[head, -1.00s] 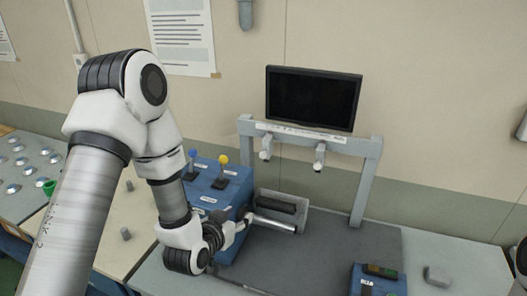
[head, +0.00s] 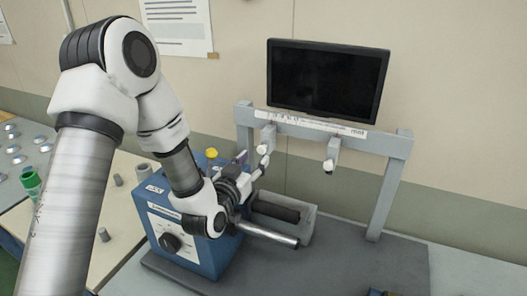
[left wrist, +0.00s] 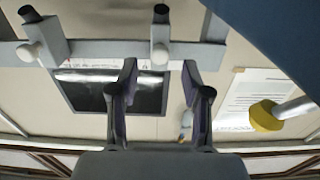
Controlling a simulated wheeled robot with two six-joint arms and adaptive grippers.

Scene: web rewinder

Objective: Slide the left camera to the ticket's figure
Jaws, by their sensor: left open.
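The left camera (head: 268,136) is a small grey block with a white knob, hanging from the grey crossbeam (head: 375,141) under the black monitor. My left gripper (head: 259,163) is open and empty, its fingers pointing up close to this knob. In the left wrist view, which looks inverted, the left camera (left wrist: 160,32) shows just beyond and between the open fingertips (left wrist: 160,68). I cannot tell whether they touch it. The right camera (head: 334,151) hangs farther right. A white scale strip (head: 310,123) runs along the beam; its figures are too small to read. My right gripper is out of view.
A blue control box (head: 188,236) with a dial and yellow-topped lever (head: 211,153) stands below my left arm. A metal roller (head: 268,235) and dark roller (head: 276,210) lie beside it. The beam's right post (head: 388,200) rises from the grey base plate, bare at right.

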